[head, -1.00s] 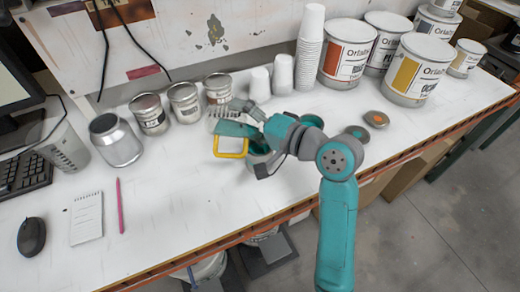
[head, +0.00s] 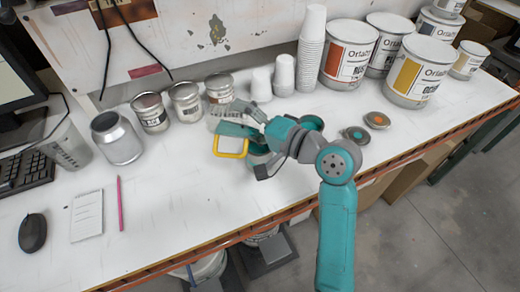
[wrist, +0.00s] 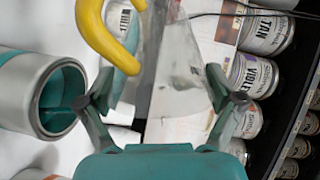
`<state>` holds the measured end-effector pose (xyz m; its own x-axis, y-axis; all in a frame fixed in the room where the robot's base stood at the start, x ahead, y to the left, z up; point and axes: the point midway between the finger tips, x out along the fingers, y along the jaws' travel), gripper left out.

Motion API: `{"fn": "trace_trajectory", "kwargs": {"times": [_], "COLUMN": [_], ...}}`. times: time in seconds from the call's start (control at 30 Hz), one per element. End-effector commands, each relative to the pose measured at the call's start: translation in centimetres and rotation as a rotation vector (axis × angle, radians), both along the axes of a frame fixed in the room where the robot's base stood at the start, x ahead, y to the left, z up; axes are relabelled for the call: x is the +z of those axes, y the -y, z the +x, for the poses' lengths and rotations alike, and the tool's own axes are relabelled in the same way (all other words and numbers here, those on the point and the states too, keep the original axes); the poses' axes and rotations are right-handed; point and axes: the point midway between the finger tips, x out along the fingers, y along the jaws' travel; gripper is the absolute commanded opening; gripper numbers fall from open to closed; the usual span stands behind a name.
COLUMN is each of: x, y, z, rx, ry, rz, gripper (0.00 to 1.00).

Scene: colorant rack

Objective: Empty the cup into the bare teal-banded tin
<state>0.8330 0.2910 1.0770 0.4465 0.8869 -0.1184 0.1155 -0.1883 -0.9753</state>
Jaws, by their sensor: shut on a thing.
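My gripper (wrist: 165,95) is shut on the cup (wrist: 180,85), a see-through vessel with a yellow curved handle (wrist: 103,32). I cannot see whether liquid is flowing.
Several small tins (head: 150,112) stand left along the back. White cup stacks (head: 312,45) and large paint tins (head: 345,55) stand behind on the right. Two lids (head: 377,120) lie to the right. The bench front is mostly clear.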

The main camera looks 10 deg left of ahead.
Motion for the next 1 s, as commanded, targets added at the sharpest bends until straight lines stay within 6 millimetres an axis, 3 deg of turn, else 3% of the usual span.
{"fn": "trace_trajectory", "kwargs": {"times": [1.0], "x": [-0.05], "y": [-0.52], "z": [0.18], "rx": [-0.001], "ry": [0.004], "rz": [0.047], "gripper": [0.37]}}
